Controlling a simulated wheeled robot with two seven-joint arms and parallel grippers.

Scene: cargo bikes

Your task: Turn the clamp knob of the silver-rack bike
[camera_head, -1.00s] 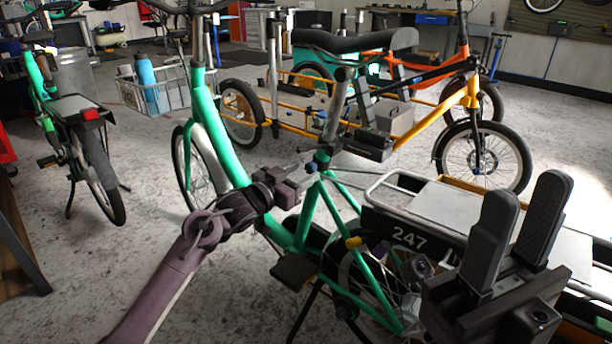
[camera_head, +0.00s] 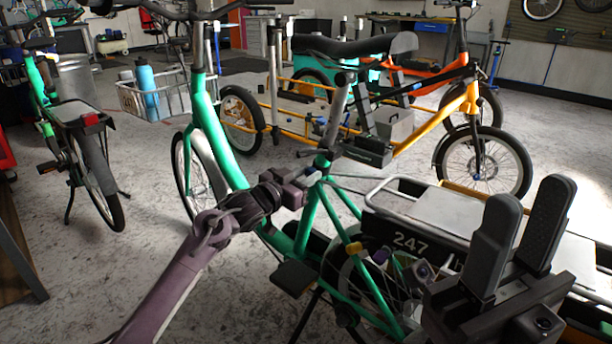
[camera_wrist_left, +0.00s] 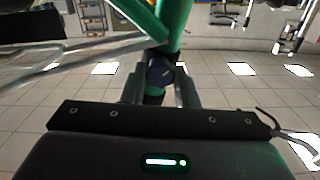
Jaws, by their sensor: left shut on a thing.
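The silver-rack bike is the green bike (camera_head: 222,145) in front of me, with a silver rear rack (camera_head: 440,208) and a black plate marked 247. Its clamp knob is dark and sits at the seat tube below the saddle. In the left wrist view the knob (camera_wrist_left: 160,72) shows between the two fingers, against the green tube. My left gripper (camera_head: 310,180) is at the seat tube, shut on the knob; the fingers partly hide it in the head view. My right gripper (camera_head: 518,232) is at the lower right, fingers apart and empty, in front of the rack.
A yellow-and-orange cargo bike (camera_head: 455,108) stands behind. Another green bike (camera_head: 88,150) stands at the left. The saddle (camera_head: 342,47) is above my left gripper. A wire basket (camera_head: 180,98) with a blue bottle (camera_head: 147,85) is at the front.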

